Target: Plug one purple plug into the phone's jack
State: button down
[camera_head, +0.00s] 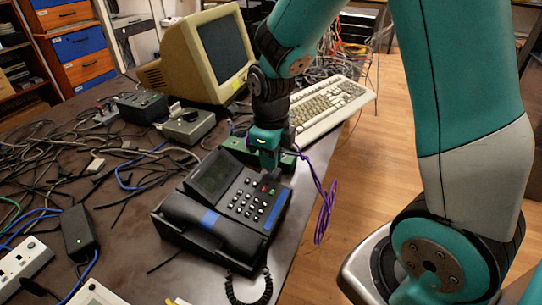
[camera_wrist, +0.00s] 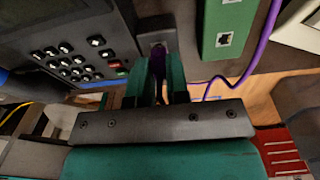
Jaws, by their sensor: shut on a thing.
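The black desk phone (camera_head: 222,203) lies on the table with its keypad and a blue strip facing up. It also shows at the upper left of the wrist view (camera_wrist: 70,45). My gripper (camera_head: 265,158) is at the phone's far right edge, pointing down. In the wrist view my gripper (camera_wrist: 160,75) is shut on a purple plug (camera_wrist: 158,62), which sits mostly hidden between the fingers right beside the phone's side. A purple cable (camera_head: 325,205) hangs in a loop over the table edge. I cannot tell whether the plug is inside the jack, as the fingers hide it.
A green box (camera_wrist: 228,25) with a socket stands close to the right of the fingers. A beige keyboard (camera_head: 325,107) and monitor (camera_head: 210,55) are behind. Tangled cables (camera_head: 60,150) cover the table's left. A black coiled cord (camera_head: 248,288) lies in front of the phone.

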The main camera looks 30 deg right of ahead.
jog(key=shift+f, duration=0.3)
jog(key=c, duration=1)
grip_release()
jog(key=shift+c, duration=0.2)
jog(key=shift+r, duration=0.1)
notch_tip(320, 180, up, 17)
jog(key=p, duration=0.3)
jog(key=shift+r, duration=0.15)
